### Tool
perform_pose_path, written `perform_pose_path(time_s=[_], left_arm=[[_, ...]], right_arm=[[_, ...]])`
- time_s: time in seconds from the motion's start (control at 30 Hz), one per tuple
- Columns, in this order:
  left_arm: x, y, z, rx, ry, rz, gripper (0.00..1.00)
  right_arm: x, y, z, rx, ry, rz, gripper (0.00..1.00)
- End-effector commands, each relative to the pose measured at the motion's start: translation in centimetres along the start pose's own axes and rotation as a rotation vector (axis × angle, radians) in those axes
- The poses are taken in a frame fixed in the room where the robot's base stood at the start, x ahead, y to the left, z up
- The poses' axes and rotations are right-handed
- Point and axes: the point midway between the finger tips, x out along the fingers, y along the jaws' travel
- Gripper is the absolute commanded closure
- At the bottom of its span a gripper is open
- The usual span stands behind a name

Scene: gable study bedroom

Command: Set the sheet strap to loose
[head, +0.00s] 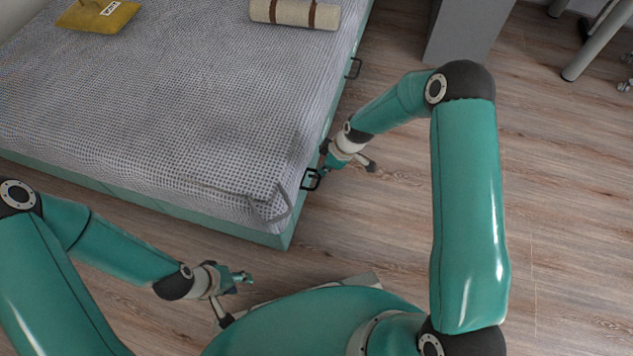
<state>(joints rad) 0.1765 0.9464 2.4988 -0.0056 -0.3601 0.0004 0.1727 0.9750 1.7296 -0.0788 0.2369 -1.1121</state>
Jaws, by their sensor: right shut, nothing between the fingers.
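The bed (160,120) has a grey checked sheet. At its near right corner a grey band, which looks like the sheet strap (287,207), loops over the sheet edge. Whether it is tight or loose is too small to tell. My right gripper (324,166) is shut and empty at the bed's right side, close to a black handle (311,180); I cannot tell whether they touch. My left gripper (243,280) is low over the floor in front of the bed, apart from the strap. Its fingers are too small to tell open from shut.
A second black handle (353,68) is further along the bed side. A rolled beige bundle with brown bands (295,12) and a yellow cushion (97,14) lie on the bed. A grey cabinet (468,30) stands at the back. The wooden floor (570,200) at right is clear.

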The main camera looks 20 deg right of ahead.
Motion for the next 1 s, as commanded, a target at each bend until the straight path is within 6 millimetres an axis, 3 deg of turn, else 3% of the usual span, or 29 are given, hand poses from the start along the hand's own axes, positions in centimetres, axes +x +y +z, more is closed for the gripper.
perform_pose_path(time_s=[0.27,0.7,1.0], left_arm=[[0.2,-0.1,0.0,0.0,0.0,0.0,0.6],[2.5,-0.9,0.0,0.0,0.0,0.0,0.6],[3.1,-1.1,0.0,0.0,0.0,0.0,0.6]], right_arm=[[0.6,0.0,0.1,0.002,0.0,-0.001,1.0],[7.5,-0.1,0.2,0.003,-0.001,0.0,1.0],[9.9,0.0,0.1,0.004,0.0,0.001,1.0]])
